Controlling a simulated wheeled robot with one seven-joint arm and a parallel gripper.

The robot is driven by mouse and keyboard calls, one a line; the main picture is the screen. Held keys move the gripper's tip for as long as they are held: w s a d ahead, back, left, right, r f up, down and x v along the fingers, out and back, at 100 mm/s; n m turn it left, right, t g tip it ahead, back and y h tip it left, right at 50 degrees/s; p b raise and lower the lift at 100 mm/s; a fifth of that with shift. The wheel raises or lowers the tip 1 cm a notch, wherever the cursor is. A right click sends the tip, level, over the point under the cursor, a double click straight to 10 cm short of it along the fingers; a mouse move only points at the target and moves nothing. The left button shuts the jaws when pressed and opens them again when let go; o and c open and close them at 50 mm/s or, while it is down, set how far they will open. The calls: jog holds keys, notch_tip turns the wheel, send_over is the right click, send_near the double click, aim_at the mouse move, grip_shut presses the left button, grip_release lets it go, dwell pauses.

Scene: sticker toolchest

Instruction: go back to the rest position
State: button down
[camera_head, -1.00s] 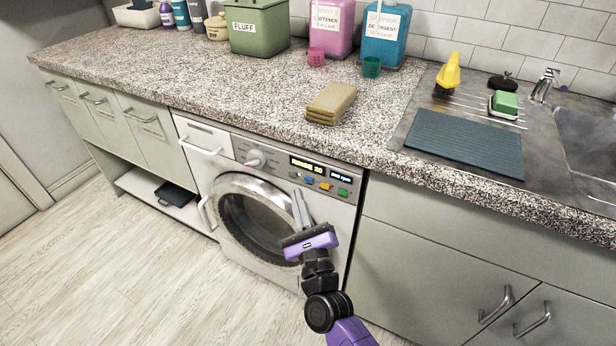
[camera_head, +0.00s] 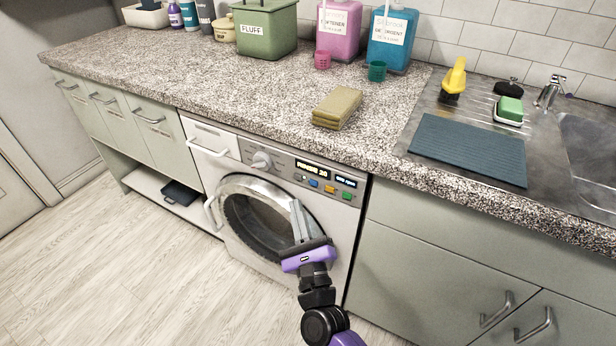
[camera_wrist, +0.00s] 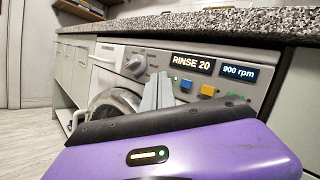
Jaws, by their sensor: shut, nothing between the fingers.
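My gripper (camera_head: 299,207) is shut and empty. In the head view it stands in front of the washing machine (camera_head: 352,228), over the right part of its round door, pointing up. Whether it touches the machine cannot be told from this view. In the wrist view my gripper's fingers (camera_wrist: 158,92) are together, below the machine's control panel. The panel's display (camera_wrist: 193,64) reads "RINSE 20" and a second display (camera_wrist: 240,72) reads "900 rpm". The round door (camera_wrist: 112,105) is partly hidden behind my gripper.
The speckled worktop (camera_head: 240,85) overhangs above the machine, with a yellow sponge stack (camera_head: 337,107) near its edge. Drawers and an open shelf (camera_head: 150,184) are on the left, cupboards (camera_head: 440,262) on the right. The pale floor (camera_head: 130,275) at left is clear.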

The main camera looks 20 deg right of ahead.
jog(key=s+r+n+g+y+p, duration=0.1)
jog(key=s+r+n+g+p, duration=0.1)
jog(key=s+n, duration=0.9)
jog(key=s+r+n+g+y+p, duration=0.1)
jog(key=s+r+n+p, duration=0.4)
jog(key=s+n, duration=0.5)
jog(key=s+d+r+n+g+y+p, duration=0.1)
jog(key=s+r+n, duration=0.6)
jog(key=s, duration=1.3)
jog(key=n+g+y+p, duration=0.1)
jog(key=n+g+p, duration=0.1)
jog(key=n+p, duration=0.1)
jog(key=shift+s+r+n, duration=0.25)
jog(key=shift+s+n, duration=0.1)
jog(key=shift+n, duration=0.45)
